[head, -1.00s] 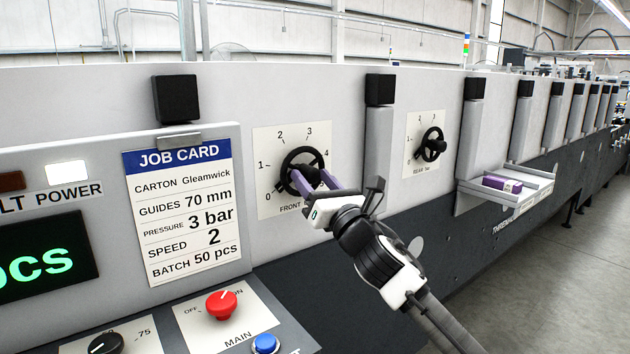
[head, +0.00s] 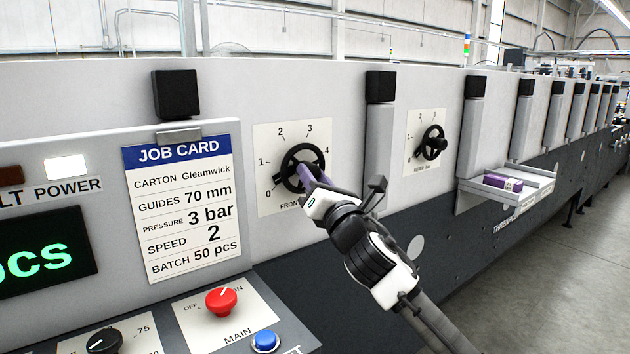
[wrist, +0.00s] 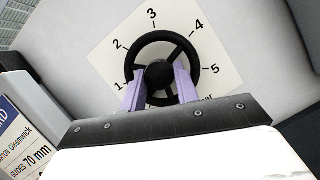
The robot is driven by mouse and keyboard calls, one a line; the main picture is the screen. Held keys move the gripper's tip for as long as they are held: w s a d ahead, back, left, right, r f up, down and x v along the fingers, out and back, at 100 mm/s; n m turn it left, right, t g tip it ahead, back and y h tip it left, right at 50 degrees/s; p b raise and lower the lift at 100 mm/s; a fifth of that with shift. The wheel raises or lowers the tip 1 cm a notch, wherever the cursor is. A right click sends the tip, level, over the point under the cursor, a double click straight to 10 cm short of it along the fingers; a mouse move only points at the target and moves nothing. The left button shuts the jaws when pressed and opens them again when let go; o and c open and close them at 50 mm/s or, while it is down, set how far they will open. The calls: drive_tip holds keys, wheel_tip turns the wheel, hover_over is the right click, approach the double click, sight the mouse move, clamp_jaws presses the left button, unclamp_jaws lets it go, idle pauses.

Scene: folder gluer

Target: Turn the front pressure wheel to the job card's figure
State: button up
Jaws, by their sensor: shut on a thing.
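The front pressure wheel (head: 291,163) is a black spoked handwheel on a white dial plate (head: 265,140) with figures around it. In the wrist view the wheel (wrist: 160,35) sits against figures 1 to 5, with its round hub in the middle. My gripper (head: 308,176) has its purple fingers at the wheel. In the wrist view the fingers (wrist: 160,82) stand on either side of the hub, shut on the wheel. The wheel's set figure cannot be read. The job card (head: 182,205) reads pressure 3 bar.
The rear wheel (head: 431,142) is on its own plate to the right. A grey post (head: 379,140) stands between the plates. A tray (head: 530,192) holding a purple carton juts out further right. A red knob (head: 221,301) and a blue button (head: 265,341) are on the panel below.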

drive_tip(key=m+g+h+p, duration=0.1)
drive_tip(key=m+p, duration=0.2)
drive_tip(key=m, duration=0.4)
drive_tip(key=r+m+g+h+p, duration=0.1)
drive_tip(key=m+g+h+p, duration=0.1)
drive_tip(key=m+p, duration=0.2)
drive_tip(key=m+g+h+p, duration=0.2)
drive_tip(key=m+p, duration=0.2)
drive_tip(key=m, duration=0.7)
drive_tip(key=shift+s+a+r, duration=0.1)
drive_tip(key=shift+a+r, duration=0.05)
drive_tip(key=shift+r, duration=0.1)
drive_tip(key=m+g+p, duration=0.1)
drive_tip(key=m+p, duration=0.1)
drive_tip(key=shift+g+y+p, duration=0.3)
drive_tip(key=shift+g+p, duration=0.05)
drive_tip(key=shift+g, duration=0.05)
drive_tip(key=shift+m+g+y+p, duration=0.3)
drive_tip(key=shift+m+g+p, duration=0.1)
drive_tip(key=shift+m+p, duration=0.5)
drive_tip(key=shift+f, duration=0.1)
drive_tip(key=o, duration=0.9)
drive_tip(key=shift+o, duration=0.3)
